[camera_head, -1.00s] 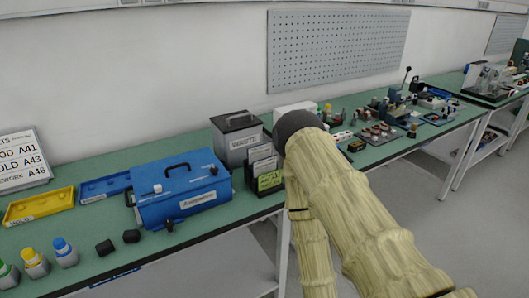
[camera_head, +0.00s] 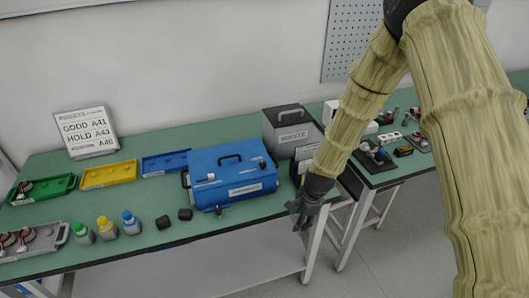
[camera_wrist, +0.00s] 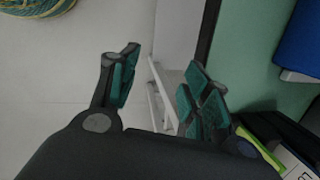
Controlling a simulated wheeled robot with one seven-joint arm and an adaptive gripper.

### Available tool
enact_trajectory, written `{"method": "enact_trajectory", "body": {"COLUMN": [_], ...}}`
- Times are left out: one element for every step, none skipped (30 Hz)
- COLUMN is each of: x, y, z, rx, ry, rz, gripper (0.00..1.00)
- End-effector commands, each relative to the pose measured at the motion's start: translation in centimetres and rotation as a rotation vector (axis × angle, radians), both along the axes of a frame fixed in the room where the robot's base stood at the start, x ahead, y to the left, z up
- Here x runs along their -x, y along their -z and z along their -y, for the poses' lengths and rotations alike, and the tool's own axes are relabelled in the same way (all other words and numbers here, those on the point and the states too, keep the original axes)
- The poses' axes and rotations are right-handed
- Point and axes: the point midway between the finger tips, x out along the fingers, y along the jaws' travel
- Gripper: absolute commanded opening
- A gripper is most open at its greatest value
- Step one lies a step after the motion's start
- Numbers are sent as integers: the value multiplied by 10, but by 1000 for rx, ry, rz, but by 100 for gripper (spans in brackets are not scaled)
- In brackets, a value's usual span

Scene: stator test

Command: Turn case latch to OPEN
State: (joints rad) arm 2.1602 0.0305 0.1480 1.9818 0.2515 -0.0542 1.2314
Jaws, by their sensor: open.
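The blue case (camera_head: 232,175) stands on the green bench with a black handle on its lid. A small dark latch-like part (camera_head: 220,210) sticks out low on its front; its setting is too small to read. My gripper (camera_head: 302,222) is open and empty, in front of the bench edge and right of the case, apart from it. In the wrist view my gripper (camera_wrist: 158,95) shows its two fingers spread with nothing between them. A corner of the blue case (camera_wrist: 300,45) shows at the upper right there.
A grey bin (camera_head: 292,130) and dark card holders stand right of the case.

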Motion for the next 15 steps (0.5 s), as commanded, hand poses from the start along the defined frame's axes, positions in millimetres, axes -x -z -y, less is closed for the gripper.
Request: {"method": "enact_trajectory", "body": {"x": [-24, -35, -50, -59, -69, -80, -88, -95, -104, -109, -113, -118, -120, -123, -125], "y": [-35, -51, -72, -88, -105, -126, -141, -155, -173, -184, -195, -207, -214, -220, -226], "z": [-10, -16, -23, -29, -35, -42, -47, -52, -58, -62, -66, -70, -73, -75, -77], "rx": [-31, -50, -76, -95, -116, -141, -160, -177, -199, -213, -226, -242, -250, -258, -266], "ry": [74, 121, 182, 225, 266, 319, 358, 393, 434, 461, 486, 515, 532, 547, 560], "rz": [5, 0, -6, -13, -19, -28, -35, -44, -53, -61, -68, -76, -83, -87, -92], "gripper": [48, 48, 48, 48, 48, 48, 48, 48, 48, 48, 48, 48, 48, 48, 48]}}
